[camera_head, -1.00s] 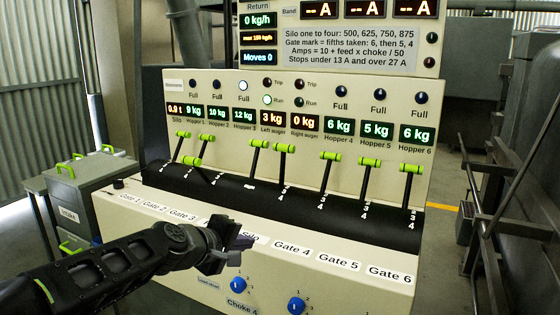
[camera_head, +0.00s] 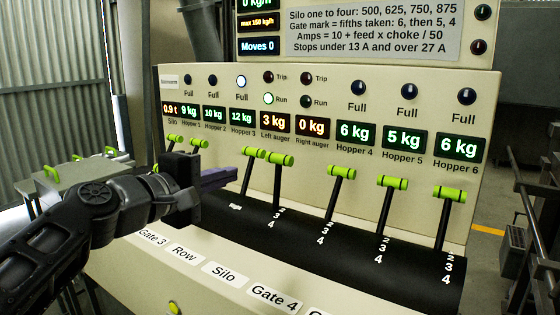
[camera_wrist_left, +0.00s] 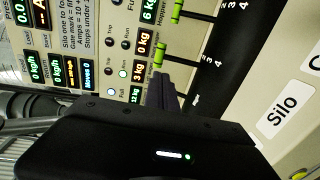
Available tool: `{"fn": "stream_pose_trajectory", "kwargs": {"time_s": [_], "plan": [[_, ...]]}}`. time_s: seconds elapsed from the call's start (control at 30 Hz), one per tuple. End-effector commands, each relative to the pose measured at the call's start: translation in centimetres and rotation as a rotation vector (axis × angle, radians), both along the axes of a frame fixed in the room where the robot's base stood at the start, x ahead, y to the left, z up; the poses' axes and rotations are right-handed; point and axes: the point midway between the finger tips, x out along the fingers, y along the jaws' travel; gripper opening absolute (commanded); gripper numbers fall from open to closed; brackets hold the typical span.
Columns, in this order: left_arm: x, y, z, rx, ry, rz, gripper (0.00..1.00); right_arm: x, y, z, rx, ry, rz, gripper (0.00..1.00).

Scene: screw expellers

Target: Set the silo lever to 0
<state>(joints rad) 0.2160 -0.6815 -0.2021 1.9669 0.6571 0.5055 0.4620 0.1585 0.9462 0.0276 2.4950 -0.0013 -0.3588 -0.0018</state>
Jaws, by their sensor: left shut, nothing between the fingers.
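The console's label strip shows a white Silo label (camera_head: 225,274) between Row and Gate 4. The lever in line with it, the silo lever (camera_head: 280,160), has a green crossbar grip on a black stem, standing nearly upright. Digits 2, 3 and 4 show below its stem; its exact setting is unclear. It seems to show in the wrist view (camera_wrist_left: 158,56) too. My left gripper (camera_head: 228,178) is shut and empty, with its fingers pointing right. It appears left of the silo lever and the neighbouring lever (camera_head: 254,152), apart from both. My right gripper is out of view.
Gate levers (camera_head: 342,172) with green grips stand to the right, and others are at the left, partly behind my gripper. Displays (camera_head: 275,122) line the panel behind. The dark curved lever bed (camera_head: 330,262) is clear in front of the stems.

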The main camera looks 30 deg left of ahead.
Motion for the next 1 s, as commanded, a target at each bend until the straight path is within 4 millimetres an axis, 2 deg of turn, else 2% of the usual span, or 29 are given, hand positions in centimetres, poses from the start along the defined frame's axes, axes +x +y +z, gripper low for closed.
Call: {"fn": "stream_pose_trajectory", "kwargs": {"time_s": [0.37, 0.57, 0.77, 1.0], "plan": [[-0.1, 0.0, 0.1, -0.001, -0.002, 0.000, 0.00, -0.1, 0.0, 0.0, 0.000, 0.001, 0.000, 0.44], [0.8, 0.0, -0.1, -0.001, -0.001, -0.002, 0.00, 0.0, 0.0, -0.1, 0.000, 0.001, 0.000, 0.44], [3.6, 0.0, -0.5, -0.001, 0.001, -0.004, 0.00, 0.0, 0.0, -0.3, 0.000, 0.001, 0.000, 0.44], [8.4, 0.1, -1.1, -0.001, 0.002, -0.003, 0.00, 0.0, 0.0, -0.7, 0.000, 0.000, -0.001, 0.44]]}}
